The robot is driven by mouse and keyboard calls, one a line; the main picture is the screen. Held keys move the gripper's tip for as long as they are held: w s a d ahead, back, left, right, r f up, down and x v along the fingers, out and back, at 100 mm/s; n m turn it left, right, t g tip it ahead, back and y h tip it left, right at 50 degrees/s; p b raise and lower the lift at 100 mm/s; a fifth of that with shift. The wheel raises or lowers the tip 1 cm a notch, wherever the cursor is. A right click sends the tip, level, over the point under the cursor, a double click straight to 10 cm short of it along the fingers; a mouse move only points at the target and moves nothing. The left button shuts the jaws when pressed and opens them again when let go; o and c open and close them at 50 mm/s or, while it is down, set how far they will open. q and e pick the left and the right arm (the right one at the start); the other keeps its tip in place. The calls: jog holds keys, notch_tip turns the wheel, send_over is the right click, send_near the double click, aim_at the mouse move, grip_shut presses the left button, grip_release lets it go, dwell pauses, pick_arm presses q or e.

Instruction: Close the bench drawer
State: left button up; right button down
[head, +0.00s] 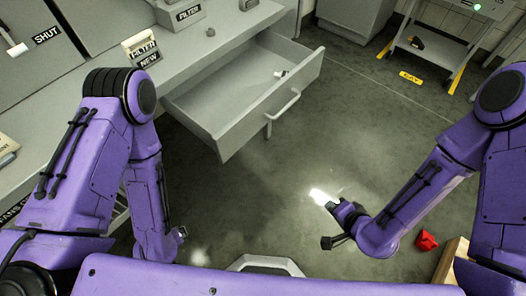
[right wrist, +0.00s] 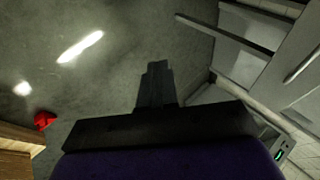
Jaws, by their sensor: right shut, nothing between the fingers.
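The bench drawer (head: 240,110) is pulled well out of the grey bench (head: 195,45) in the head view. Its front faces right and carries a pale bar handle (head: 283,105). A small light item (head: 281,73) lies inside near the front. My right gripper (head: 328,242) is below and right of the drawer, apart from it, over the floor. In the right wrist view its dark fingers (right wrist: 155,82) are together and empty. My left gripper (head: 181,232) barely shows under its arm at lower left, and its fingers cannot be made out.
A red object (head: 427,240) and a wooden box (head: 452,258) are at lower right. Floor (head: 345,130) right of the drawer is clear.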

aim_at(245, 131)
jog(key=w+a+r+t+y+b, duration=0.3)
jog(key=w+a+y+b, duration=0.35)
jog(key=a, duration=0.35)
jog(key=w+a+r+n+y+b, duration=0.1)
jog(key=a+r+n+y+b, duration=0.15)
jog(key=r+y+b, duration=0.35)
pick_arm(q)
notch_tip(245, 131, down, 16)
jog(key=p, duration=0.1)
jog(key=shift+w+a+r+p, duration=0.15)
jog(key=shift+a+r+p, duration=0.1)
jog(key=shift+p, duration=0.1)
pick_arm(e)
jog(key=shift+m+h, duration=0.45)
jog(key=shift+h, duration=0.2)
jog(key=x, duration=0.4)
jog(key=r+x, duration=0.1)
jog(key=x, duration=0.9)
jog(key=shift+a+r, duration=0.2)
